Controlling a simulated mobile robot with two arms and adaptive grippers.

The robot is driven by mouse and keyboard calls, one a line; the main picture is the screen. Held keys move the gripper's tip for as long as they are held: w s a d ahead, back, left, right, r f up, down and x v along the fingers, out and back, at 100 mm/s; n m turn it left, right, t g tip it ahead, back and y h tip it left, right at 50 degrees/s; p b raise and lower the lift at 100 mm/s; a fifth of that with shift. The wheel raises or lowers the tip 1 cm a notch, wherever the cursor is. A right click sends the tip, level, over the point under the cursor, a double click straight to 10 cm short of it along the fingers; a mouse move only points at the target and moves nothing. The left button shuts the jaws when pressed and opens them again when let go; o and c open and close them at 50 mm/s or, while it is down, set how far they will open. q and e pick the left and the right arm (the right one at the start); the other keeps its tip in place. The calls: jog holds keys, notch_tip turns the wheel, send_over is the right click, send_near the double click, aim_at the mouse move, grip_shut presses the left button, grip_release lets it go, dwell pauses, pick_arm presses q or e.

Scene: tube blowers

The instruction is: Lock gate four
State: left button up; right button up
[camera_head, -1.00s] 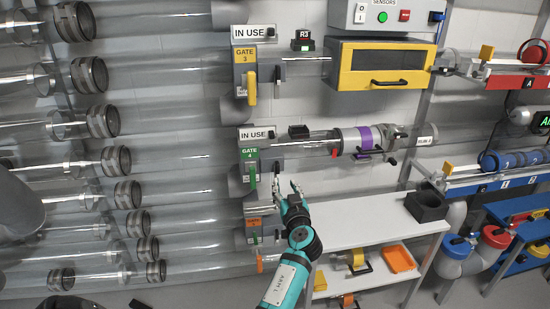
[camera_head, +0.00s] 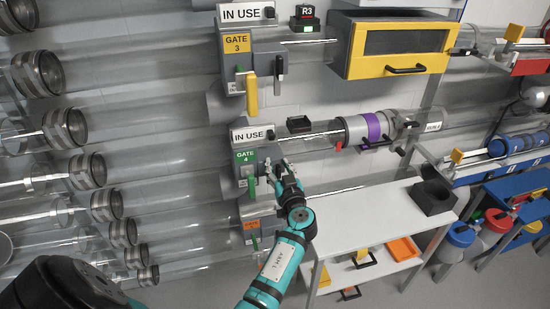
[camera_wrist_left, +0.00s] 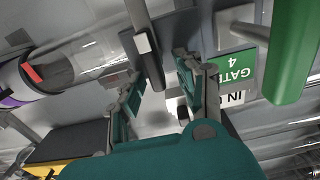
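Gate 4 has a green label (camera_head: 245,157) on a grey housing on the wall pipe, under an "IN USE" sign (camera_head: 252,134). A green handle (camera_head: 251,187) hangs below the label. In the left wrist view the label (camera_wrist_left: 234,66) appears upside down, with the green handle (camera_wrist_left: 291,50) at the right. My left gripper (camera_head: 279,170) is right beside gate 4. In its wrist view the gripper (camera_wrist_left: 160,78) is open, with a dark lever (camera_wrist_left: 150,62) in line between its fingers. Contact with the lever cannot be told. My right gripper is not in view.
Gate 3 (camera_head: 237,43), with a yellow handle (camera_head: 252,94), is above. An orange-labelled gate (camera_head: 251,226) is below. A white shelf table (camera_head: 350,215) holding a black box (camera_head: 433,197) stands to the right. A clear tube with a purple band (camera_head: 373,127) runs right from gate 4.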

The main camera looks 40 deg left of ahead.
pick_arm(q)
jog(key=shift+d+r, duration=0.1)
jog(key=shift+c, duration=0.4)
grip_shut()
